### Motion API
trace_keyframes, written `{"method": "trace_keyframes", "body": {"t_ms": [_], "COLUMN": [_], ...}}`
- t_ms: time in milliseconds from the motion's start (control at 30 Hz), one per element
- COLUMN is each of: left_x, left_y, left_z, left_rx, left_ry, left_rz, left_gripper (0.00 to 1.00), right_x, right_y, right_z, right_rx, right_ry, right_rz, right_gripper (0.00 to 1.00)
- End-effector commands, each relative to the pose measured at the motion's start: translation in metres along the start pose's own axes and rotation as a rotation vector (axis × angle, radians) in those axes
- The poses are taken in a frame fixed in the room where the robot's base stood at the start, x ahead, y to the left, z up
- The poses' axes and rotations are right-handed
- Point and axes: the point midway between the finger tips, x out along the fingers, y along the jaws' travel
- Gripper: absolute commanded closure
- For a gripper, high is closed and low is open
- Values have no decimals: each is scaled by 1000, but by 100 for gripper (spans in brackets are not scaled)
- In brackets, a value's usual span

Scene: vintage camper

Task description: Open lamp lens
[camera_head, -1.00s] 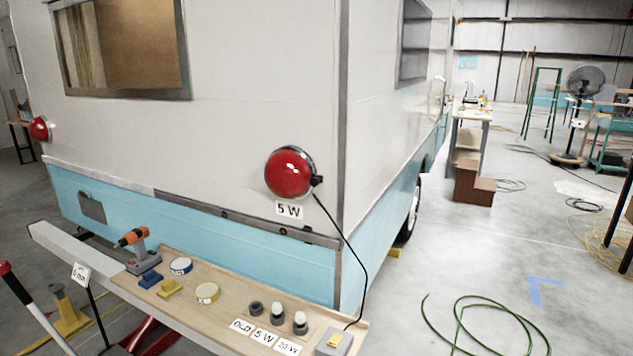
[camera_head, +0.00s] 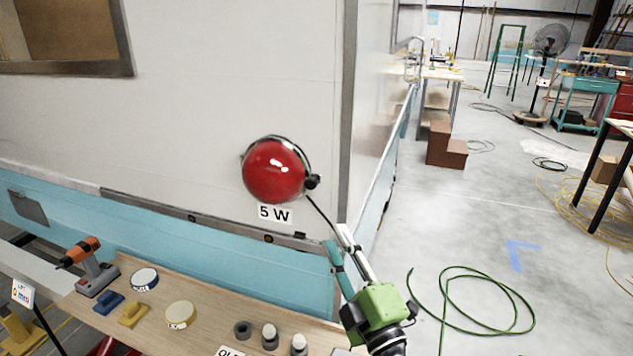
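The lamp's round red lens (camera_head: 274,171) sits shut against its dark rim on the white camper wall, above a "5 W" label.
A wooden shelf (camera_head: 215,325) below holds an orange drill (camera_head: 88,268), tape rolls, blue and yellow clips, and bulbs in sockets. The camper's corner (camera_head: 350,120) stands just right of the lamp. Green hose (camera_head: 480,300) lies on the floor at right.

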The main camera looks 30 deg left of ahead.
Motion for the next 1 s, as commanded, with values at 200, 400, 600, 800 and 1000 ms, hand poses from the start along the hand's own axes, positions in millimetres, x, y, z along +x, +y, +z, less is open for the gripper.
{"method": "trace_keyframes", "body": {"t_ms": [200, 400, 600, 800, 1000], "left_x": [25, 69, 108, 132, 138], "left_y": [3, 4, 3, 1, 0], "left_z": [-4, -4, -4, -3, -3], "left_rx": [-8, -5, -6, -6, -7], "left_ry": [8, 9, 8, 5, 5], "left_rz": [-7, -4, -4, -6, -7], "left_gripper": [74, 74, 74, 74, 74], "right_x": [-9, -23, -33, -37, -38], "right_y": [10, 21, 17, 6, 3], "right_z": [3, 7, 5, 2, 1], "right_rx": [-4, -4, -2, 2, 1], "right_ry": [-5, -13, -11, -8, -7], "right_rz": [12, 24, 19, 6, 3], "right_gripper": [60, 60, 60, 60, 60]}}
